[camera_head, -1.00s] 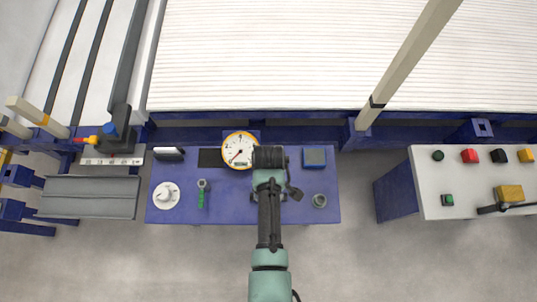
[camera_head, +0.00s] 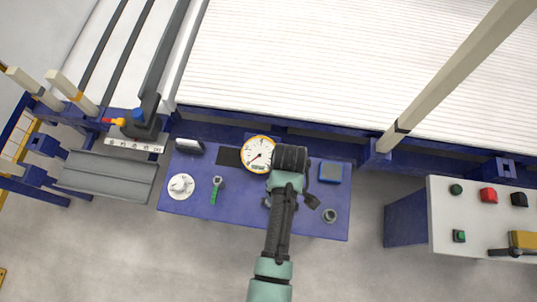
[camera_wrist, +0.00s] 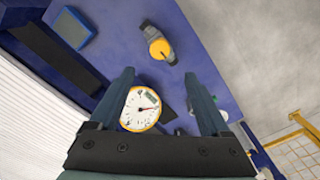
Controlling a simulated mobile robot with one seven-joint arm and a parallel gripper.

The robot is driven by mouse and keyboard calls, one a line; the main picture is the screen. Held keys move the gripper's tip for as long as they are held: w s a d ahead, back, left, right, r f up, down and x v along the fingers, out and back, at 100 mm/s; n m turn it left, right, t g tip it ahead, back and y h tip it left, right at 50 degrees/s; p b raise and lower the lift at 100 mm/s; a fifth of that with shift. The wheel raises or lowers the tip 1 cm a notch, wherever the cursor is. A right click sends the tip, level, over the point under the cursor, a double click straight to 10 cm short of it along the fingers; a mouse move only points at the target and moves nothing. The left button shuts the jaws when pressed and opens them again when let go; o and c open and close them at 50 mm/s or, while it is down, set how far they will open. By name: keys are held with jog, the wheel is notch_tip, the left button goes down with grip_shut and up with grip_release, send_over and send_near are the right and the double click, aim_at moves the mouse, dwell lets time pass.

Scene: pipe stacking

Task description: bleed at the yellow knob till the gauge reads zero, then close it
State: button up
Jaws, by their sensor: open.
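The yellow knob (camera_wrist: 160,49) sits on a grey fitting (camera_wrist: 150,32) on the blue table, beyond my fingertips in the wrist view. In the head view the knob is hidden by my arm. The round gauge (camera_head: 259,155) has a white face and a yellow rim, and stands at the table's back edge. It also shows between my fingers in the wrist view (camera_wrist: 140,109); its exact reading is too small to tell. My gripper (camera_wrist: 159,76) is open and empty above the table. In the head view my wrist is just right of the gauge and hides the fingers.
A panel with buttons (camera_head: 470,215) stands to the right. A beige post (camera_head: 440,85) rises behind.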

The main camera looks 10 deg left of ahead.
dwell(0.3)
jog(key=f+b, duration=0.1)
jog(key=b, duration=0.6)
jog(key=shift+w, duration=0.2)
jog(key=f+b, duration=0.4)
jog(key=f, duration=0.8)
jog(key=shift+s, duration=0.2)
grip_shut()
